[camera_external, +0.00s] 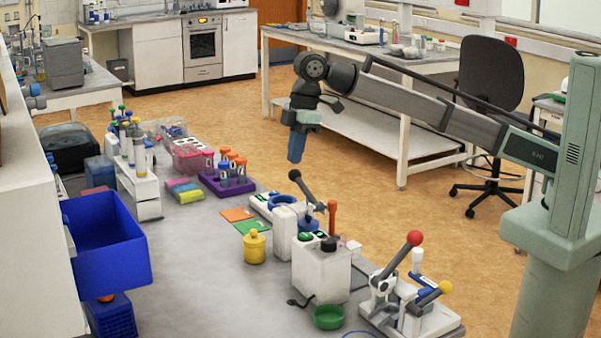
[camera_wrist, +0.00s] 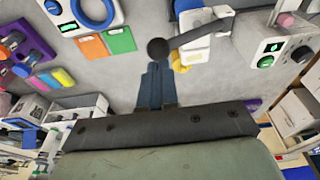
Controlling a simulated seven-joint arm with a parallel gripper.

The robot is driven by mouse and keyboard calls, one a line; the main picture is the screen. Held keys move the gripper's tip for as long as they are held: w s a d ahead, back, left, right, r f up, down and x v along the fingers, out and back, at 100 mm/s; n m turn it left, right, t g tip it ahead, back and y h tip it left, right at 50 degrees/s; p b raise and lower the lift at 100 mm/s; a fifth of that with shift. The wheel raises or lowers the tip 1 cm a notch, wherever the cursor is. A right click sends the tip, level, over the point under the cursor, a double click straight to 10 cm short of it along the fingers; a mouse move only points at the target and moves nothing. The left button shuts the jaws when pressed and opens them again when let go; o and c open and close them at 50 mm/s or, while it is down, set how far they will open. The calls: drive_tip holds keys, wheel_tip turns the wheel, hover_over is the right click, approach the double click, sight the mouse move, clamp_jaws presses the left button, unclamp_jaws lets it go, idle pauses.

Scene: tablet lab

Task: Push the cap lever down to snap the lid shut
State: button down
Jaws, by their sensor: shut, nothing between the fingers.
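A dark lever (camera_external: 308,189) with a round ball end slants up to the left from the white devices in the middle of the bench. In the wrist view, the lever (camera_wrist: 207,33) runs from the upper right to its ball, just beyond my fingertips. My gripper (camera_external: 296,158) points down with its blue fingers together and empty. It appears just above the lever's ball in the external view, with a small gap in the picture. The gripper also shows in the wrist view (camera_wrist: 155,68). The lid and the lever's hinge are not clear.
A white box (camera_external: 320,275) with an orange-red lever (camera_external: 332,218) stands nearby. A device with a red-ball lever (camera_external: 414,239) and a yellow-ball lever (camera_external: 445,287) is at the right. A yellow bottle (camera_external: 254,248), purple rack (camera_external: 228,186) and blue bin (camera_external: 107,240) stand left.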

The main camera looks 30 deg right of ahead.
drive_tip(key=shift+w+f, duration=0.2)
drive_tip(key=shift+f, duration=1.65)
idle(1.6)
drive_tip(key=shift+r, duration=0.1)
drive_tip(key=shift+s+r, duration=0.2)
drive_tip(key=shift+r, duration=1.55)
drive_tip(key=shift+r, duration=2.35)
